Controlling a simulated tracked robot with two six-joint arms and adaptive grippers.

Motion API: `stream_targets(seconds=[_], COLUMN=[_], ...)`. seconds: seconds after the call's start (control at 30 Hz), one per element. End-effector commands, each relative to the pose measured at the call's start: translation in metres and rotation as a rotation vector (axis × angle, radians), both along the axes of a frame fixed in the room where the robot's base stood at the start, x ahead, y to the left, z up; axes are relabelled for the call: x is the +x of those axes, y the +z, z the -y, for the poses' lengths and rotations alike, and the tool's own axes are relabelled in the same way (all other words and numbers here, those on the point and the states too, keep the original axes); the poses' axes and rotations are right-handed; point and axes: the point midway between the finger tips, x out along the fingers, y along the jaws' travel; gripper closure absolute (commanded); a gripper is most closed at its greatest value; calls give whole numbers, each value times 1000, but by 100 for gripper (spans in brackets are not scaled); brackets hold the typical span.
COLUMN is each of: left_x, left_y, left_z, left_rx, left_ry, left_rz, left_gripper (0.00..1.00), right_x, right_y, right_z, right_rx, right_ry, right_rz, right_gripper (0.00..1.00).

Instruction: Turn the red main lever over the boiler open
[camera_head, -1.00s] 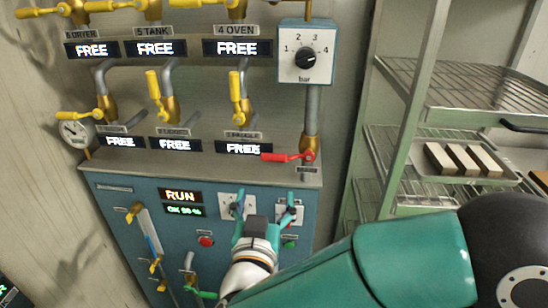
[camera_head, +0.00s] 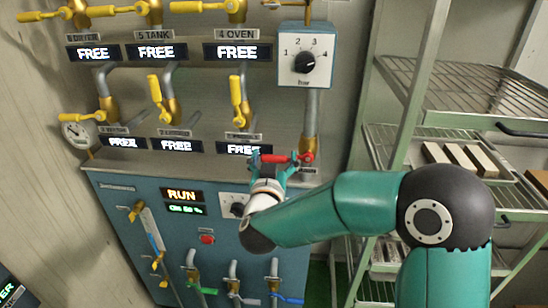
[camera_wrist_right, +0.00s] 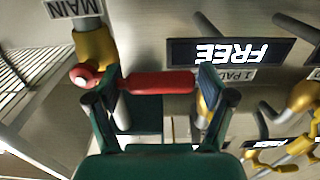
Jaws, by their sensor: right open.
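The red main lever (camera_head: 282,158) lies level, pointing left from its pivot on the brass valve body (camera_head: 310,143) of the vertical pipe over the boiler. My right gripper (camera_head: 279,164) is open at the lever, just above the cabinet top. In the right wrist view, the red lever (camera_wrist_right: 157,83) spans the gap between my open fingers (camera_wrist_right: 160,98), lengthwise from one to the other. Its round pivot end is beside the left finger, under the MAIN label (camera_wrist_right: 73,7). I cannot tell whether either finger touches it. My left gripper is out of view.
Yellow valve handles (camera_head: 236,92) and FREE displays (camera_head: 237,52) crowd the wall left of the lever. A pressure dial box (camera_head: 305,55) sits above it. The blue cabinet (camera_head: 140,200) is below. A wire rack (camera_head: 450,90) with pale bars stands right.

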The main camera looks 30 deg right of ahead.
Motion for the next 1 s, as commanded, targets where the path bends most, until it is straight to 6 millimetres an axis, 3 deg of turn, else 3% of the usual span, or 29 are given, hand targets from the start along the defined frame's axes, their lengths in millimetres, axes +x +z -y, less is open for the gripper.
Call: stream_targets(seconds=[0.17, 0.67, 1.0], left_x=[0, 0, 0], left_y=[0, 0, -3], left_z=[0, 0, 0], left_rx=[0, 0, 0], left_ry=[0, 0, 0], left_rz=[0, 0, 0], left_gripper=[19, 19, 19], right_x=[0, 0, 1], right_y=[0, 0, 2], right_z=[0, 0, -3], right_rx=[0, 1, 26], right_ry=[0, 0, 6], right_rz=[0, -1, 17], right_gripper=[19, 100, 100])
